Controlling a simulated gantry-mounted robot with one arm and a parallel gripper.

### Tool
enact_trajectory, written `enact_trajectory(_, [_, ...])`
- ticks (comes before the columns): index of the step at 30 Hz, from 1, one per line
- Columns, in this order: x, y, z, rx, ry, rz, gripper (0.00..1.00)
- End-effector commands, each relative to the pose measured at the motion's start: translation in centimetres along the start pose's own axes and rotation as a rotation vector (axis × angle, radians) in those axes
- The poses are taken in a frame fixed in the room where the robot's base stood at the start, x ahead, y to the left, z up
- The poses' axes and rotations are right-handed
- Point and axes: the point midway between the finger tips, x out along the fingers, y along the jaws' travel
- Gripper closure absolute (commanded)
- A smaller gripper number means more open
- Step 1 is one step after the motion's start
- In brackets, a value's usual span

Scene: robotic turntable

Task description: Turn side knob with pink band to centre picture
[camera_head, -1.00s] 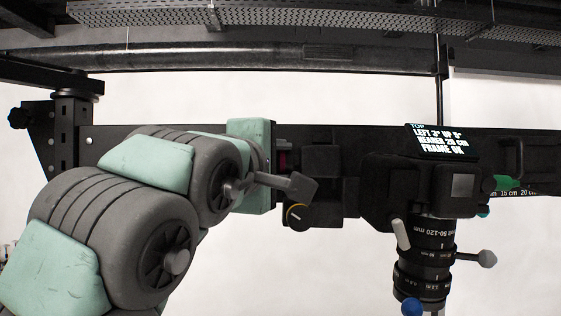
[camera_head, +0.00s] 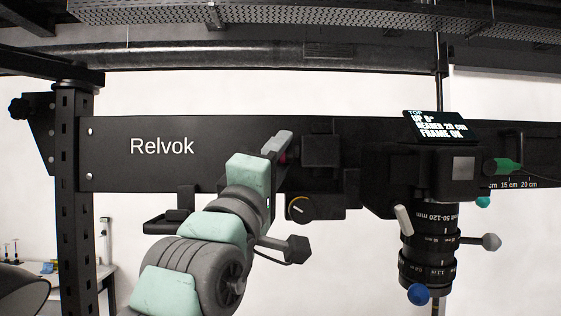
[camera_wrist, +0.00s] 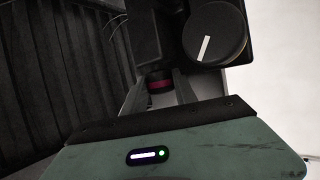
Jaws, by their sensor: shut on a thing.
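The side knob with the pink band shows as a small pink-red strip in the head view (camera_head: 284,157), on the left of the black block on the beam. The wrist view shows the pink band (camera_wrist: 160,85) between my fingers. My gripper (camera_head: 277,143) is shut on this knob; the rest of the knob is mostly hidden. The camera with its long lens (camera_head: 428,245) hangs at the right. A small screen (camera_head: 437,126) above it reads TOP, UP 5°, NEARER 20 cm, FRAME OK.
A round dial with a pale pointer (camera_head: 299,208) sits just below and right of my gripper; it looms close in the wrist view (camera_wrist: 215,33). A white lever (camera_head: 403,219), a grey knob (camera_head: 491,242) and a blue knob (camera_head: 418,294) stick out from the lens.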

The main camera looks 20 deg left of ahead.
Motion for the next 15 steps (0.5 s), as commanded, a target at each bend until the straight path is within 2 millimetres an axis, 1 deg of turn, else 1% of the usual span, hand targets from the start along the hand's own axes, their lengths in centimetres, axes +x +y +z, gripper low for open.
enact_trajectory(1, [-0.03, -0.41, 0.08, 0.006, -0.002, 0.015, 1.0])
enact_trajectory(9, [0.03, -0.34, 0.02, 0.033, -0.001, 0.081, 1.0])
enact_trajectory(15, [0.04, -0.21, 0.01, 0.038, -0.001, 0.093, 1.0])
